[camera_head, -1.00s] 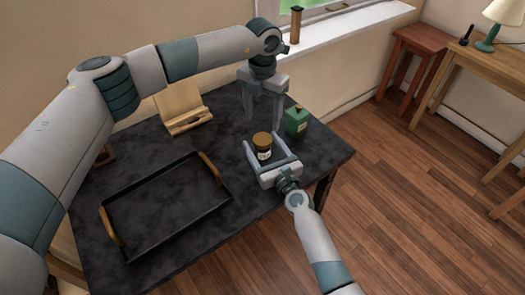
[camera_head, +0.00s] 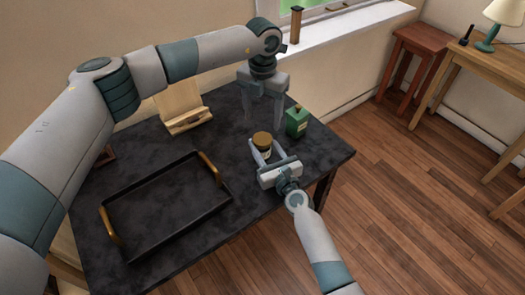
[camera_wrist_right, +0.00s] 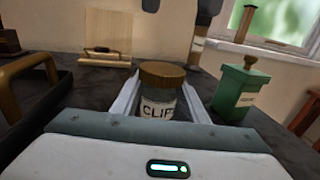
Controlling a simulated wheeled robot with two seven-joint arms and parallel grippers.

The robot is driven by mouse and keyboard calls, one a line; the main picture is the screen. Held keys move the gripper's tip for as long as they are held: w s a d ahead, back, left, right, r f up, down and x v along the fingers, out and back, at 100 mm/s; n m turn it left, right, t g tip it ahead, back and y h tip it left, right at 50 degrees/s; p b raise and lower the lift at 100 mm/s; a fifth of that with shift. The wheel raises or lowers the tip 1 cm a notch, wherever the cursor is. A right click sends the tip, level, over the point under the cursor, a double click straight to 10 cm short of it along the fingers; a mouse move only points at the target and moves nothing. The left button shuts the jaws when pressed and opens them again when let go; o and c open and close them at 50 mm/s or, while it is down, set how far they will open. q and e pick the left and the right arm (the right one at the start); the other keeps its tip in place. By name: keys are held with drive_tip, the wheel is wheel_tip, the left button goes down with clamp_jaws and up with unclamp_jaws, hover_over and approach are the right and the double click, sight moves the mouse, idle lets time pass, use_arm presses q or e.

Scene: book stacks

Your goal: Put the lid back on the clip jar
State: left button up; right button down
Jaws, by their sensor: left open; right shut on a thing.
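The clip jar (camera_head: 262,151) is a small clear jar with a white label, standing on the dark table near its right end. Its label reads "CLIP" in the right wrist view (camera_wrist_right: 157,108). The brown lid (camera_head: 262,138) sits flat on top of the jar, also in the right wrist view (camera_wrist_right: 162,73); whether it is fully seated I cannot tell. My right gripper (camera_head: 265,145) is shut on the jar, one finger on each side. My left gripper (camera_head: 263,114) is open and empty, pointing down behind the jar, apart from the lid.
A green canister (camera_head: 296,122) with a knob stands right of the jar, close to both grippers. A black tray (camera_head: 170,242) with brown handles lies at the left front. A wooden stand (camera_head: 182,108) is at the back by the wall. The table's right edge is near.

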sight(262, 139)
use_arm(q)
drive_tip(key=n, duration=0.6)
drive_tip(key=shift+d, duration=0.15)
drive_tip(key=n, duration=0.4)
drive_tip(key=shift+r+n, duration=0.1)
drive_tip(key=shift+n, duration=0.2)
drive_tip(key=n, duration=1.1)
drive_tip(key=shift+r, duration=0.1)
drive_tip(key=shift+f, duration=4)
drive_tip(key=shift+c, duration=0.2)
